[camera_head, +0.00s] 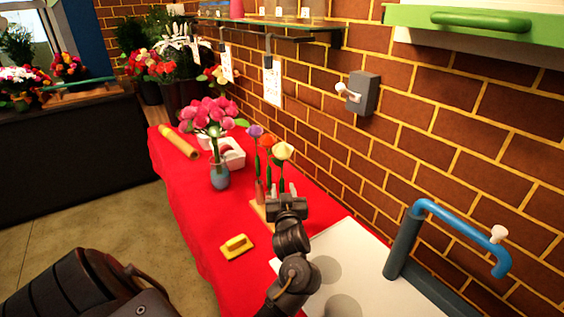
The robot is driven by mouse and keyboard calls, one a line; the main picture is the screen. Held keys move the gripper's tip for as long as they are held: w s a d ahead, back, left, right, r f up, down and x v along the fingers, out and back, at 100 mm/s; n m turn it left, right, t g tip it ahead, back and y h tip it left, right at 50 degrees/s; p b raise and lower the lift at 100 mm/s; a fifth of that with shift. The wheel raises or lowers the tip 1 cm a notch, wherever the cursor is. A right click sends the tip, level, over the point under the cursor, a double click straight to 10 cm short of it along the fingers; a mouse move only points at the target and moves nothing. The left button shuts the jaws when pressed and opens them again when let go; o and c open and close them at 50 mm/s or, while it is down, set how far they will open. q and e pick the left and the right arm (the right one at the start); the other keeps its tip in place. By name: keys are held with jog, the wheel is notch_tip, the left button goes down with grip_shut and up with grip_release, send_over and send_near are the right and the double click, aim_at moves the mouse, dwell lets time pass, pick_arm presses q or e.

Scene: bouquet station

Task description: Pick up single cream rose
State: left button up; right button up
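The single cream rose (283,151) stands upright on a green stem at the right end of a short row of single flowers on the red-covered table. An orange flower (267,142) and a purple flower (255,131) stand just left of it. My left gripper (283,189) is low in front of the cream rose, its fingers pointing toward the stem. The fingers look apart, with the stem between or just behind them; I cannot tell which. The lower stem and much of the flower holder (259,211) are hidden by the gripper. My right gripper is not in view.
A yellow block-like tool (236,246) lies in front. A white board (375,280) and a blue-handled device (460,226) are at right, along the brick wall.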

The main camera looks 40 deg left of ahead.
aim_at(282, 182)
pick_arm(q)
jog(key=shift+w+a+r, duration=0.15)
jog(key=shift+w+a, duration=0.1)
jog(key=p+x, duration=0.1)
jog(key=x, duration=0.3)
jog(key=shift+w+a, duration=0.2)
grip_shut()
